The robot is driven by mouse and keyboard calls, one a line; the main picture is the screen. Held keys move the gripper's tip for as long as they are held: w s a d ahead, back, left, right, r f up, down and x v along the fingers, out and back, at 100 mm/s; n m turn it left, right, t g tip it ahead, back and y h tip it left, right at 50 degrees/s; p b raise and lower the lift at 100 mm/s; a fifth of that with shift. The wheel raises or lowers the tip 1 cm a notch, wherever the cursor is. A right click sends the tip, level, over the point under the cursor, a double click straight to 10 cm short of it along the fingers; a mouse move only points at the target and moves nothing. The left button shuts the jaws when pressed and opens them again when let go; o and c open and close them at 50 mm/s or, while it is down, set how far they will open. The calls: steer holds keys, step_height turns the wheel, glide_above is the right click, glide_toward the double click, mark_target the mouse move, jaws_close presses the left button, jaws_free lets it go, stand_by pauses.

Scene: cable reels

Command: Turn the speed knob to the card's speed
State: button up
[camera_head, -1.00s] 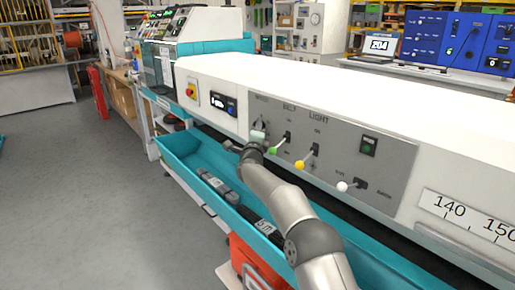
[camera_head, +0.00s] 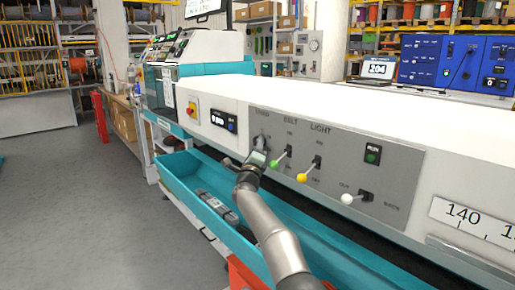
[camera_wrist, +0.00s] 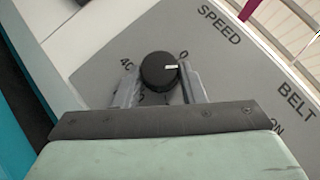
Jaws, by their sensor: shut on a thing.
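The speed knob (camera_wrist: 158,72) is a round black knob with a white pointer mark, under the word SPEED in the wrist view. Its mark points right, close to the "0" on the panel; a "40" shows to its left. My gripper (camera_wrist: 160,85) has one finger on each side of the knob and is shut on it. In the head view my gripper (camera_head: 254,157) is at the left end of the grey panel (camera_head: 338,168), largely covering the knob. The card is not clearly seen in either view.
To the right of my gripper, levers with green (camera_head: 272,163), yellow (camera_head: 301,178) and white (camera_head: 346,199) ends stick out from the panel. A small display (camera_head: 223,120) is to its left. A teal trough (camera_head: 180,178) runs below.

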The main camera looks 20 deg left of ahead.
steer(key=o, duration=1)
steer(key=b+v, duration=0.5)
steer(key=v, duration=1.2)
steer(key=shift+s, duration=0.3)
